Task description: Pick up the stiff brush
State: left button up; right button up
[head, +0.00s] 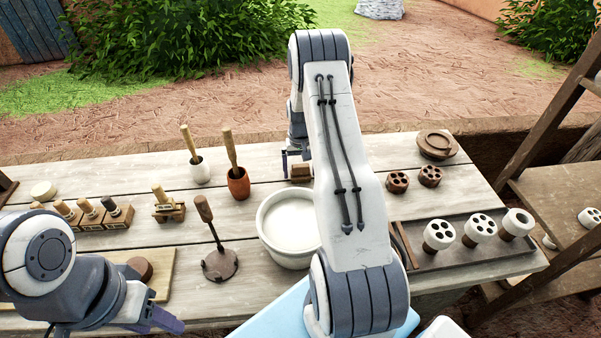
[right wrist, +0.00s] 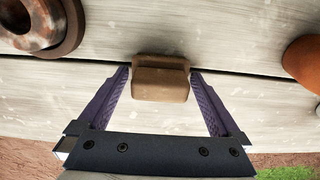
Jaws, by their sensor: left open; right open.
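A small brown block with a stepped top, which looks like the stiff brush (right wrist: 160,84), lies on the pale plank table. In the head view the brush (head: 300,172) sits behind the white bowl, partly hidden by my right arm. My right gripper (right wrist: 161,73) is open, with its purple fingertips on either side of the brush. A gap shows at each side in the right wrist view. Bristles cannot be made out. My left gripper (head: 172,322) is open and empty at the lower left, low over the table's front.
A white bowl (head: 272,250) stands in front of the brush. A terracotta mortar with pestle (head: 238,185) is to its left, and brown holed pieces (head: 397,182) to its right. A dark tray (head: 470,262) holds white holed pieces. Stamps (head: 90,212) stand at left.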

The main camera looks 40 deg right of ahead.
aim_at(303, 164)
jog(key=c, duration=1.2)
jog(key=shift+r, duration=0.15)
jog(key=shift+w+r, duration=0.1)
jog(key=shift+r, duration=0.15)
jog(key=r, duration=0.1)
jog(key=r+b, duration=0.1)
jog(key=r, duration=0.1)
jog(key=shift+s+d+r, duration=0.3)
jog(key=shift+s, duration=0.05)
jog(key=s+d+r+b, duration=0.2)
jog(key=s+d+r, duration=0.4)
jog(key=s, duration=0.2)
jog(key=shift+s+d+r, duration=0.2)
jog(key=shift+s+r, duration=0.1)
jog(key=shift+s, duration=0.1)
